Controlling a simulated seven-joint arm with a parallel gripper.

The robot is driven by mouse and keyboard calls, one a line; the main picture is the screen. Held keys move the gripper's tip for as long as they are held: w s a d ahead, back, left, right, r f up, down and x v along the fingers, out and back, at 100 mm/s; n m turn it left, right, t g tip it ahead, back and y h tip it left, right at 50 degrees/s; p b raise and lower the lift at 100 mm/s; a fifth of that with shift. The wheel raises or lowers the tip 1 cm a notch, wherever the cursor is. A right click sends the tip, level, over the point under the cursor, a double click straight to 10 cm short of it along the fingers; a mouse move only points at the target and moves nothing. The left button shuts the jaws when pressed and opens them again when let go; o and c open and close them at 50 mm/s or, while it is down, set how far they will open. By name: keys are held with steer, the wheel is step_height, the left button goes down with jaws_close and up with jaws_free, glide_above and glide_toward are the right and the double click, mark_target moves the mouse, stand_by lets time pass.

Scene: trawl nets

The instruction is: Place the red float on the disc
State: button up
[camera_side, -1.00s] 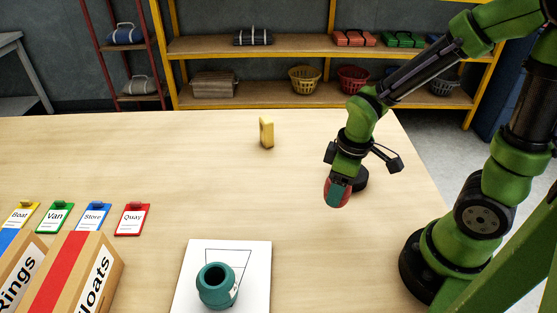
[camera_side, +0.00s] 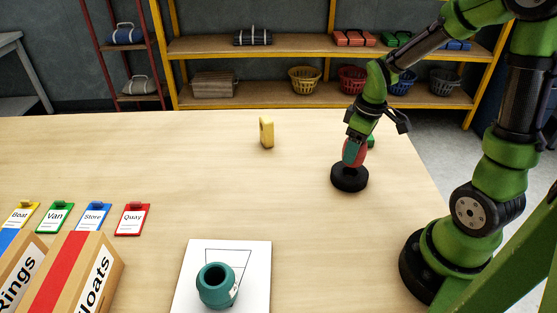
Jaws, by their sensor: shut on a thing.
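The float is held upright over the black disc (camera_side: 349,179), which lies on the right part of the table. The float's lower end is at or just above the disc's middle; I cannot tell if they touch.
A teal pot (camera_side: 217,285) sits on a white sheet (camera_side: 256,259) in front. Boxes marked Rings and Floats (camera_side: 78,273) and several coloured tags (camera_side: 132,219) are at left. The table's middle is clear.

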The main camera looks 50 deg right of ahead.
steer(key=shift+f, duration=1.6)
steer(key=shift+f, duration=0.1)
steer(key=o, duration=1)
steer(key=shift+o, duration=0.2)
steer(key=r, duration=0.4)
steer(key=s+r, duration=0.1)
steer(key=r, duration=0.6)
steer(key=shift+s+d+r, duration=0.15)
steer(key=shift+r, duration=0.25)
steer(key=s+a+r+m+t+y, duration=0.1)
steer(key=s+a+r+m+t, duration=0.1)
steer(key=a, duration=0.4)
steer(key=s+a+r+m+t, duration=0.3)
steer(key=a+r+m, duration=0.1)
steer(key=a, duration=0.3)
steer(key=shift+a+r+t+y, duration=0.25)
steer(key=shift+r+t+y, duration=0.15)
steer(key=shift+r, duration=0.45)
